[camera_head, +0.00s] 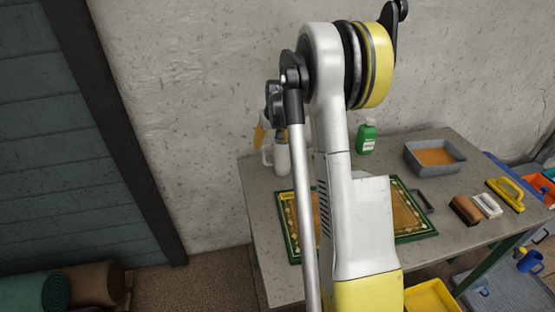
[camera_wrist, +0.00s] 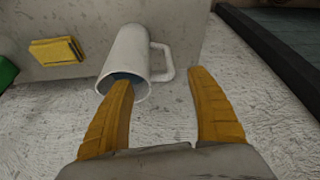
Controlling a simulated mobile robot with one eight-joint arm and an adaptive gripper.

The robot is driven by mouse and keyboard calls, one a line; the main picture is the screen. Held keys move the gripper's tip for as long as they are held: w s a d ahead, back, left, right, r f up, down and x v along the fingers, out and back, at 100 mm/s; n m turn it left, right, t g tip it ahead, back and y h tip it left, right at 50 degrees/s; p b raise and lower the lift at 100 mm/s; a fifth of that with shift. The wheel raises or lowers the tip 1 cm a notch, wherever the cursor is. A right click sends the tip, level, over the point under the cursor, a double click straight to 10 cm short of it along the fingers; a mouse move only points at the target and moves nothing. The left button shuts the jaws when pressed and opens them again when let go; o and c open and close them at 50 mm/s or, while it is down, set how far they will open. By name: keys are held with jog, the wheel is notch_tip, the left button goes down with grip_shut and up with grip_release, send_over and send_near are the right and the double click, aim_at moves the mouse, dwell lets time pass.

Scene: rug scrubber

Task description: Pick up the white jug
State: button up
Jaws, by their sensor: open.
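The white jug (camera_head: 282,158) stands at the back left of the table (camera_head: 262,240), near the wall and partly hidden by my arm. In the wrist view the jug (camera_wrist: 138,50) shows its open mouth towards the camera, with a bluish inside and a handle at its right. My gripper (camera_wrist: 161,79) is open with yellow-orange fingers. The left finger overlaps the jug's mouth in the picture; the right finger is to the right of the handle. Contact cannot be told. One orange finger (camera_head: 259,136) shows above the jug in the head view.
A green bottle (camera_head: 366,138) stands right of my arm. A patterned rug (camera_head: 408,215) lies on the table. A grey tray (camera_head: 430,169), brushes (camera_head: 466,209) and a yellow-handled tool (camera_head: 507,193) are at the right. The wall is close behind the jug.

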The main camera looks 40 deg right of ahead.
aim_at(269, 146)
jog(key=b+x, duration=0.2)
jog(key=x, duration=0.3)
jog(key=shift+f, duration=0.35)
jog(key=shift+r, duration=0.1)
grip_shut()
